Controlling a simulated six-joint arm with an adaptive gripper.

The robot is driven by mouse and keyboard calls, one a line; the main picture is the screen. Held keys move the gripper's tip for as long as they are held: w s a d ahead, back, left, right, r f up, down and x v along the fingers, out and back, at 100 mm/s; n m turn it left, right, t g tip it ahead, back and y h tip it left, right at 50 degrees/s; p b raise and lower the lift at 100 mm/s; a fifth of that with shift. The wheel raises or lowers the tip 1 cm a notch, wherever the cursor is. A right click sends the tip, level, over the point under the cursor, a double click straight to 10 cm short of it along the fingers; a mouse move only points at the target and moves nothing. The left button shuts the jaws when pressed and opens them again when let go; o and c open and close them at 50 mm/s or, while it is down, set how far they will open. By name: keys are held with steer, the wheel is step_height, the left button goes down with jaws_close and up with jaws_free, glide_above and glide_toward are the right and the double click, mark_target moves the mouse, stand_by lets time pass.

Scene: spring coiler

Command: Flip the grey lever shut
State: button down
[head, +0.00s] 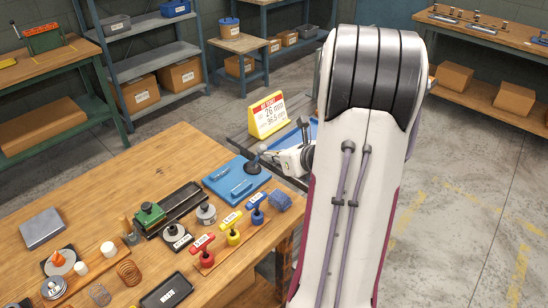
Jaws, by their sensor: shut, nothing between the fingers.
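My gripper (272,156) shows small beyond my arm, low over the far right corner of the wooden bench. It is shut and empty. A dark grey round-ended piece (253,166) stands at the right end of a blue plate (216,183), just left of my gripper's tip. It may be the grey lever, but I cannot tell for sure, nor whether my gripper touches it. My arm covers what lies to the right.
On the bench (130,170) are red (203,246), yellow (231,229) and blue (257,210) T-handles, a green block (150,214) by a black rail, grey weights and coil springs (128,272). A yellow sign (268,115) stands behind.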

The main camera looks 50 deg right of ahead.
mark_target(262, 149)
steer(key=shift+w+r+g, duration=0.55)
steer(key=shift+w+g, duration=0.1)
steer(key=shift+g, duration=0.05)
stand_by(1.2)
steer(key=shift+w, duration=0.1)
steer(key=shift+w+r+g, duration=0.5)
steer(key=shift+w+g, duration=0.3)
steer(key=shift+w, duration=0.05)
steer(key=shift+w+r, duration=0.1)
steer(key=shift+w, duration=0.25)
steer(key=shift+w+r, duration=0.25)
steer(key=shift+w, duration=0.3)
steer(key=shift+w+r, duration=0.2)
steer(key=shift+w, duration=0.35)
steer(key=w, duration=0.6)
steer(key=shift+w, duration=0.15)
